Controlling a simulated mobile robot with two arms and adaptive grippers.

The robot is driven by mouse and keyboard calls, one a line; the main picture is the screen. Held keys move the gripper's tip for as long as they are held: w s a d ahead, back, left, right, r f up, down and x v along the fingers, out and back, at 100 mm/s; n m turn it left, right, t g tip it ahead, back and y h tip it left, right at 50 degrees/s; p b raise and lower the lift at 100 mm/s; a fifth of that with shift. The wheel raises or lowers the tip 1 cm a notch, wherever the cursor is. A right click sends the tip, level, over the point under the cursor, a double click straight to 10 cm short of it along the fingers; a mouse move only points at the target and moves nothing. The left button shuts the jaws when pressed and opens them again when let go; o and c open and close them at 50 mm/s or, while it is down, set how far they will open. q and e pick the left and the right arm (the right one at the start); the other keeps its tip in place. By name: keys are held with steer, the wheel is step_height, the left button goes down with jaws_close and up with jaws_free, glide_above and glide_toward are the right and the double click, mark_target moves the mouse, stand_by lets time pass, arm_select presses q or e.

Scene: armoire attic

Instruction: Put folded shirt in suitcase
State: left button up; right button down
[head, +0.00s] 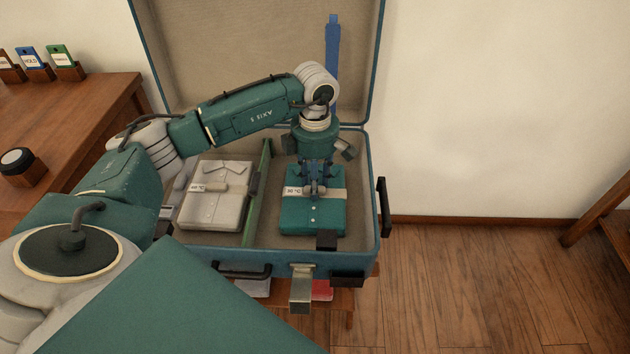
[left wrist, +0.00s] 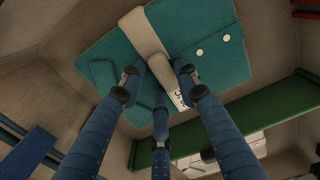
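The open blue suitcase (head: 372,200) stands with its lid up, split by a green divider (head: 257,190). A teal folded shirt (head: 318,222) with a beige band and a temperature label lies flat in the right compartment. A pale folded shirt (head: 212,212) lies in the left compartment. My left gripper (head: 314,188) points down over the teal shirt at its band. In the left wrist view the fingers (left wrist: 158,80) are spread, apart on either side of the band, over the teal shirt (left wrist: 105,62). Whether the fingertips touch the cloth is unclear. My right gripper is not in view.
A blue strap (head: 332,60) hangs in front of the lid. A wooden desk (head: 95,100) at the left carries small tagged blocks and a dark round-topped item (head: 17,160). The suitcase rests on a wooden stand with a red item (head: 322,291) below.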

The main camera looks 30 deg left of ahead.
arm_select(q)
steer(key=shift+o, duration=0.9)
steer(key=shift+r, duration=0.15)
step_height(320, 180, up, 12)
steer(key=p, duration=0.2)
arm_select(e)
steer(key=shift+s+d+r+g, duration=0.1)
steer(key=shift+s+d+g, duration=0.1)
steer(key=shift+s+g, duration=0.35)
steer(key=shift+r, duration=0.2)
